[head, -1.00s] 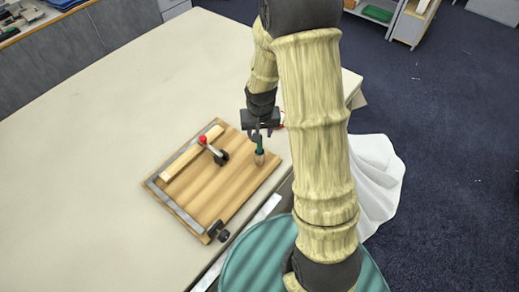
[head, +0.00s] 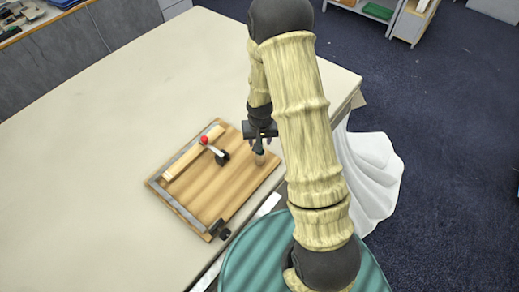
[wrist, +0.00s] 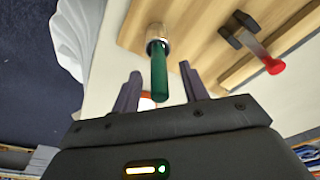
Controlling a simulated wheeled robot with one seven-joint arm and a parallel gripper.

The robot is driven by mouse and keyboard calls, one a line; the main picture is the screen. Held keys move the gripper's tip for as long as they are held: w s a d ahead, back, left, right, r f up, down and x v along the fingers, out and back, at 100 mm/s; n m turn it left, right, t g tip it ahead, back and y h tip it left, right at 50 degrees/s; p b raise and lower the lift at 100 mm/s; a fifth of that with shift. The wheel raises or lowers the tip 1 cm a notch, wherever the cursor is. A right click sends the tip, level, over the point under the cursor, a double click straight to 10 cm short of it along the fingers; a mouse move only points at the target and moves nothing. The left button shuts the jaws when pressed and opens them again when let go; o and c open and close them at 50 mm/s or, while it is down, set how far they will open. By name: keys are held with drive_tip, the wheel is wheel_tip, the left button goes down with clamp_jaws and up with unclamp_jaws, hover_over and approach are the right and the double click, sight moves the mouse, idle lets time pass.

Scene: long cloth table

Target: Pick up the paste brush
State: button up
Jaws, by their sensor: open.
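The paste brush (head: 260,159) stands upright on the wooden board (head: 228,190), near its right corner. Its green handle (wrist: 159,78) and pale, metal-collared lower part (wrist: 156,34) show in the wrist view. My gripper (head: 259,143) is over the brush with its jaws open. In the wrist view the two dark fingers (wrist: 159,70) lie on either side of the handle, with gaps on both sides. The handle's end appears between them. In the head view my gripper hides most of the handle.
A lever with a red knob (head: 204,140) stands on the board beside a pale wooden bar (head: 190,156). A metal strip edges the board's left side. A black fitting (head: 219,230) is at its front corner. The table (head: 100,130) is clear behind and left.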

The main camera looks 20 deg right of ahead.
clamp_jaws()
idle(0.5)
wheel_tip(320, 180, up, 10)
drive_tip(key=b, duration=0.2)
drive_tip(key=shift+b, duration=0.35)
drive_tip(key=shift+s, duration=0.1)
idle(0.3)
